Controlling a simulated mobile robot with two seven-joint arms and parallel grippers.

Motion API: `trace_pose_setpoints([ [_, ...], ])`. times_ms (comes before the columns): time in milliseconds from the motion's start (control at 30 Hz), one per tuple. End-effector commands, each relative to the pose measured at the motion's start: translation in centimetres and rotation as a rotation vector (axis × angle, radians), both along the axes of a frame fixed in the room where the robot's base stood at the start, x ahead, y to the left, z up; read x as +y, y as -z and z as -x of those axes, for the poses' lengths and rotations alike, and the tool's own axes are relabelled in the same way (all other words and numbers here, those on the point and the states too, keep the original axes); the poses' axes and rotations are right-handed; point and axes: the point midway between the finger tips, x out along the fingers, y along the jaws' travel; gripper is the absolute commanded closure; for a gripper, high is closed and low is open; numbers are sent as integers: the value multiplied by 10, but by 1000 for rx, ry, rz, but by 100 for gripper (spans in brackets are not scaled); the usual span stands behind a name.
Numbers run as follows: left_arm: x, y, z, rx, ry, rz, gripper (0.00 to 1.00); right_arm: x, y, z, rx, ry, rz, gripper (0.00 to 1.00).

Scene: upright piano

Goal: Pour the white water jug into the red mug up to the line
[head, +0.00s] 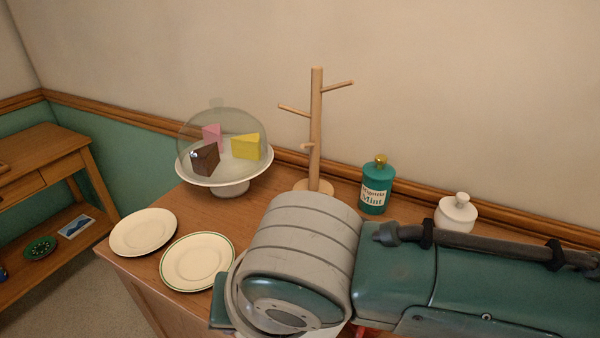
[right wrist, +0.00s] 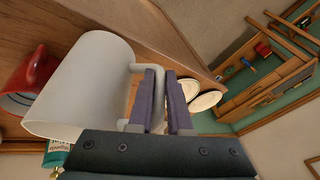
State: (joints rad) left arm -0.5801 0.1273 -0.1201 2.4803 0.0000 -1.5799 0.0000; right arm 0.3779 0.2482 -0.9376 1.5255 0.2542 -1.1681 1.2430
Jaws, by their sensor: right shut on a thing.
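The white jug (right wrist: 82,85) fills the left of the right wrist view. Its handle (right wrist: 133,92) is between the fingers of my right gripper (right wrist: 162,72), which is shut on it. The red mug (right wrist: 38,72) is at the left edge, close beside the jug and partly cut off. In the head view my right arm covers most of this area; only a red sliver of the mug (head: 359,332) shows at the bottom edge. My left gripper is not in view.
The wall is close behind.

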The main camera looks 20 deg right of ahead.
Motion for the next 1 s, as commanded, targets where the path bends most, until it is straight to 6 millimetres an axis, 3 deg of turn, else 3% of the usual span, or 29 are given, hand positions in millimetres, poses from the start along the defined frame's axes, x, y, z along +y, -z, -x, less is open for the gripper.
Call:
trace_pose_setpoints([
  [167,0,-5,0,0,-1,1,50,-14,-22,-1,-8,1,-112,100],
  [500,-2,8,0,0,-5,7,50,-41,-63,0,-14,-1,-333,100],
  [600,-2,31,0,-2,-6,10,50,-46,-57,1,-14,0,-395,100],
  [800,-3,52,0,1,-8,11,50,-52,-65,1,-16,-2,-480,100],
  [1000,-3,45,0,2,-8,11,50,-55,-78,2,-12,0,-533,100],
])
